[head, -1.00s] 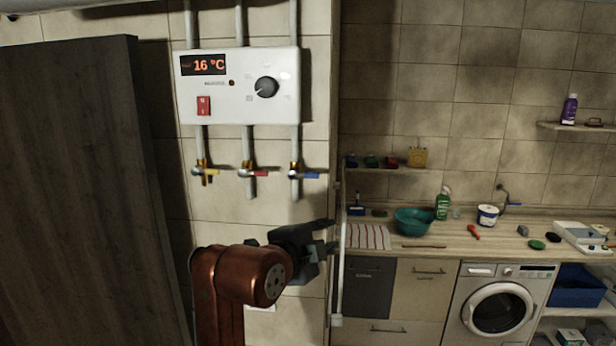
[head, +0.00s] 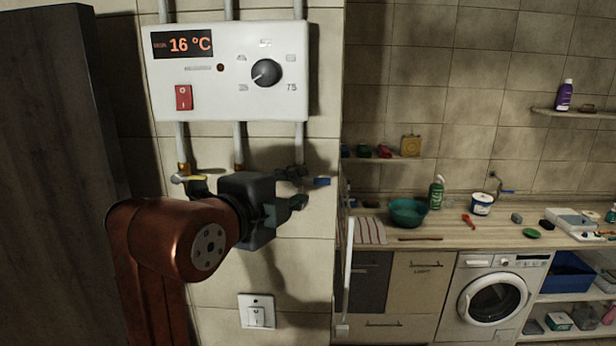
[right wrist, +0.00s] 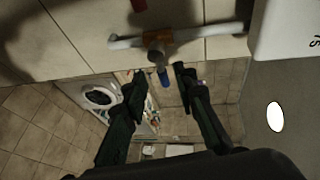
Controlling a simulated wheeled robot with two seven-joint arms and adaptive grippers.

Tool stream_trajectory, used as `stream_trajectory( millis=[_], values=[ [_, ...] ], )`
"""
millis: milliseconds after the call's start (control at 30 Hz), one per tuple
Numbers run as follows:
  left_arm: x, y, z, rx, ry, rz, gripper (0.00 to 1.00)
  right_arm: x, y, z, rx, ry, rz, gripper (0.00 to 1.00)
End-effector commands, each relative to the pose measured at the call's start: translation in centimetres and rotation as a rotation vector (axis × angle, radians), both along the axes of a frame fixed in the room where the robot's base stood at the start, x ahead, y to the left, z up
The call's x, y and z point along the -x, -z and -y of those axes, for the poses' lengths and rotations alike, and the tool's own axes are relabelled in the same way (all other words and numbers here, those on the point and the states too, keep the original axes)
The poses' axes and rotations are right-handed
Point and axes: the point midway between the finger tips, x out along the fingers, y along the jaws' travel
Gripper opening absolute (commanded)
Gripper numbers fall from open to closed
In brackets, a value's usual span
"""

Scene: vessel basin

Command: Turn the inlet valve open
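The water heater (head: 215,100) hangs on the tiled wall with pipes running down from it. The blue valve handle (head: 321,181) sticks out to the right at the right-hand pipe; it also shows in the right wrist view (right wrist: 163,77) below its brass body (right wrist: 157,45). My right gripper (head: 300,187) is open at the blue valve, its fingers apart and empty. In the right wrist view (right wrist: 160,78) the blue handle appears between the fingertips; contact cannot be told. My gripper hides the red middle valve in the head view.
The heater's dial (head: 266,72) and red switch (head: 184,97) are above my gripper. A white wall switch (head: 256,312) is below. A counter (head: 450,229) with a teal bowl (head: 407,212) and a washing machine (head: 497,292) stand to the right.

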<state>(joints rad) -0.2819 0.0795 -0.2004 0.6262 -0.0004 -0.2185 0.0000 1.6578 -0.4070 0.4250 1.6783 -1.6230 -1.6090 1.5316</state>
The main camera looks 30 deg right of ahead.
Motion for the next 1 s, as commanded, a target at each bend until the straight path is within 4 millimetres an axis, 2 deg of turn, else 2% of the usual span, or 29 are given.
stream_trajectory(
  millis=[100,200,300,433,667,767,1000],
  values=[
    [2.6,-0.5,-0.1,-0.001,-0.008,-0.03,0.4,-0.9,0.3,2.1,-0.003,0.009,-0.002,0.26],
    [4.0,-0.8,-0.2,-0.002,-0.011,-0.049,0.4,-1.7,0.6,3.5,-0.002,0.013,-0.002,0.26],
    [4.6,-1.1,-0.2,-0.003,-0.012,-0.055,0.4,-2.5,0.8,4.6,-0.003,0.013,-0.001,0.26],
    [3.7,-1.3,-0.2,-0.003,-0.01,-0.044,0.4,-3.1,1.0,5.4,-0.001,0.012,-0.001,0.26],
    [0.4,-1.5,0.0,0.0,-0.003,-0.002,0.4,-3.4,1.2,5.5,-0.001,0.008,0.0,0.26],
    [0.4,-1.5,0.0,0.0,-0.003,-0.002,0.4,-3.4,1.2,5.5,-0.001,0.008,0.0,0.26],
    [2.0,-1.4,-0.1,-0.001,-0.007,-0.022,0.4,-3.4,1.2,5.4,0.0,0.007,0.0,0.1]
  ],
)
